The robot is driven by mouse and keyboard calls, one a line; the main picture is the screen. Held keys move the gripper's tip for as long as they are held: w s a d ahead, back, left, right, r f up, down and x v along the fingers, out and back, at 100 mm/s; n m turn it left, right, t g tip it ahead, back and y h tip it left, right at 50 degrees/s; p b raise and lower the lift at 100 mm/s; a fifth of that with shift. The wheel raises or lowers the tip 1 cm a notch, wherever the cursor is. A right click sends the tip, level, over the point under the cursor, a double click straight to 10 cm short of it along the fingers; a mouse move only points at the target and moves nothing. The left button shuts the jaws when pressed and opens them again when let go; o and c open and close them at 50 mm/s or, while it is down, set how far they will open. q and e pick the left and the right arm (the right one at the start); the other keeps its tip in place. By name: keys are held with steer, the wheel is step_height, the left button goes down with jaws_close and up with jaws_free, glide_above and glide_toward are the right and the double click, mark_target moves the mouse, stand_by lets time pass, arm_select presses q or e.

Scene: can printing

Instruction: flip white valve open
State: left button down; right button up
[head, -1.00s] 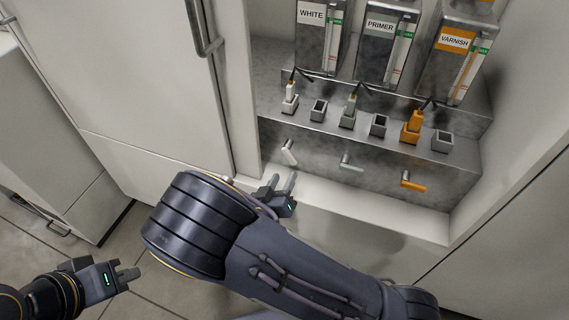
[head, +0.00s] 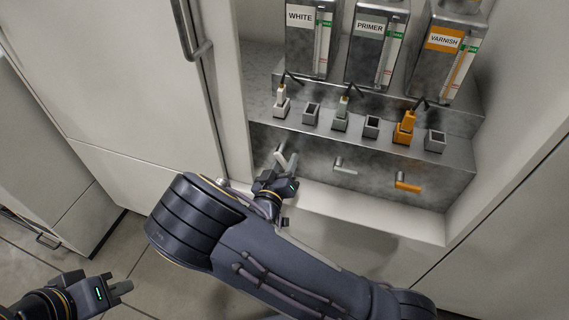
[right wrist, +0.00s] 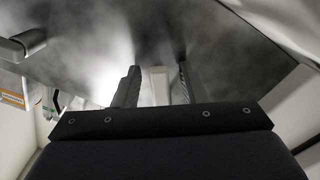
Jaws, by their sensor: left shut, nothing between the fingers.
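The white valve lever (head: 281,158) sticks out of the grey metal front below the WHITE tank (head: 308,50), partly hidden by my right gripper. My right gripper (head: 287,161) is at the lever, its fingers pointing up toward the panel. In the right wrist view the pale lever (right wrist: 158,86) stands between the two fingers, with a gap visible on each side, so the gripper is open around it. My left gripper (head: 122,288) is shut and empty at the lower left, over the floor and far from the valve.
A grey valve (head: 345,166) and an orange valve (head: 407,183) sit to the right on the same panel. Plugs and square sockets line the ledge (head: 460,150) above. PRIMER (head: 369,50) and VARNISH (head: 440,65) tanks stand behind. A cabinet door handle (head: 188,30) is at left.

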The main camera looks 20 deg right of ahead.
jaws_close()
steer(key=shift+w+a+f+m+b, duration=0.1)
steer(key=shift+a+f+m+b, duration=0.15)
steer(key=shift+m+b, duration=0.55)
steer(key=shift+w+a+f+m+b, duration=0.15)
steer(key=shift+a+m+b, duration=0.05)
steer(key=shift+m+b, duration=0.7)
steer(key=shift+w+a+m+b, duration=0.15)
steer(key=shift+m+b, duration=0.25)
steer(key=shift+m, duration=0.35)
steer(key=shift+w+a+m+b, duration=0.15)
steer(key=shift+m+b, duration=0.25)
steer(key=shift+m, duration=0.35)
jaws_free()
